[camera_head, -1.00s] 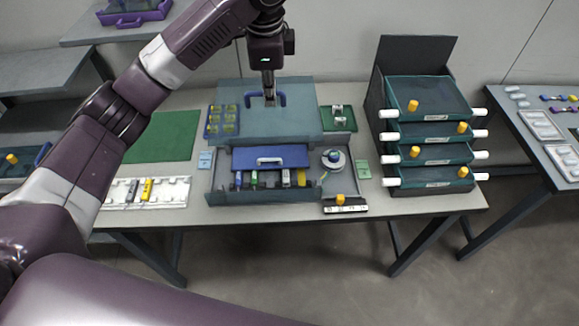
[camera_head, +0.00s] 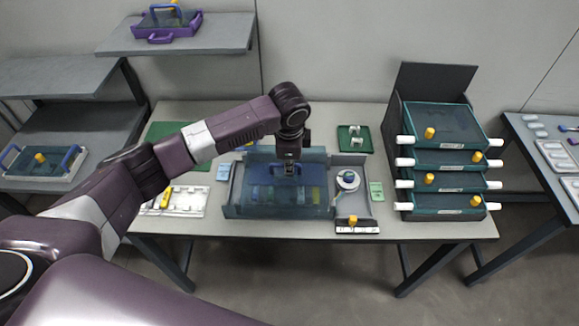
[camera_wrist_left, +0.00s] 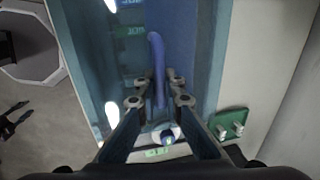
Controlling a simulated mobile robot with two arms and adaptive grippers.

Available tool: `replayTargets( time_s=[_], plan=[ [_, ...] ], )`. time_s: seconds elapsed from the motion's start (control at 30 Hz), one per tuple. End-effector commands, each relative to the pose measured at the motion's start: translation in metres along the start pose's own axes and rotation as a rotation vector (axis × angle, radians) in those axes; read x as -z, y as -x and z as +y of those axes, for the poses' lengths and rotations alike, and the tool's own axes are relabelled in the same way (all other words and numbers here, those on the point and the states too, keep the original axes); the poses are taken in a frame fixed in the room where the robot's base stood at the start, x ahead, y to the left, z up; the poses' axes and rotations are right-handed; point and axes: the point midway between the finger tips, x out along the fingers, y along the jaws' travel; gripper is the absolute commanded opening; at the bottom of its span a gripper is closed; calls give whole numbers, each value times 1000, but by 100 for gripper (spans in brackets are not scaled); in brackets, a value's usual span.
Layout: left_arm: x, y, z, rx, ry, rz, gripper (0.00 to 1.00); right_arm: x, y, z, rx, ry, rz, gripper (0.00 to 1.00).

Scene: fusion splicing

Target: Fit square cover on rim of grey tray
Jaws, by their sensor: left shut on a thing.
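The square cover (camera_head: 265,203) is a see-through blue-teal box lid with a blue handle (camera_wrist_left: 157,55). It lies over the larger left part of the grey tray (camera_head: 345,205), and the tray's contents show dimly through it. I cannot tell whether it rests on the rim or hangs just above it. My left gripper (camera_head: 290,170) points down at the cover's middle and is shut on the handle. In the left wrist view, its fingers (camera_wrist_left: 158,90) are on both sides of the handle. My right gripper is not in view.
The tray's right part holds a white reel (camera_head: 347,180). A green tray (camera_head: 354,139) stands behind it. A rack of teal drawers (camera_head: 440,160) with white side handles stands close on the right. A white tray (camera_head: 180,202) lies on the left. The table's front left is bare.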

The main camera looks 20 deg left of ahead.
Motion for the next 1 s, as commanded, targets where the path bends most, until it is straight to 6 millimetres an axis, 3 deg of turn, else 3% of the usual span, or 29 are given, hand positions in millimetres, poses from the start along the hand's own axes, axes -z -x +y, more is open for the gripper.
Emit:
replayTargets(
  time_s=[0.13, 0.5, 0.53, 0.67, 1.0],
  plan=[
    [0, -15, 3, 1, 0, 0, 0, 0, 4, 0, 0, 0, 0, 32],
    [0, -19, 4, 2, -1, 1, 0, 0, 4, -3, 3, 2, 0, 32],
    [0, -19, 4, 2, -1, 1, 10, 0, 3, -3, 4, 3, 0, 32],
    [0, -19, 4, 2, -1, 1, 24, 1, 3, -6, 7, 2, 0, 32],
    [0, -16, 3, 2, -1, 1, 25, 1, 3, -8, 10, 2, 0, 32]
  ],
)
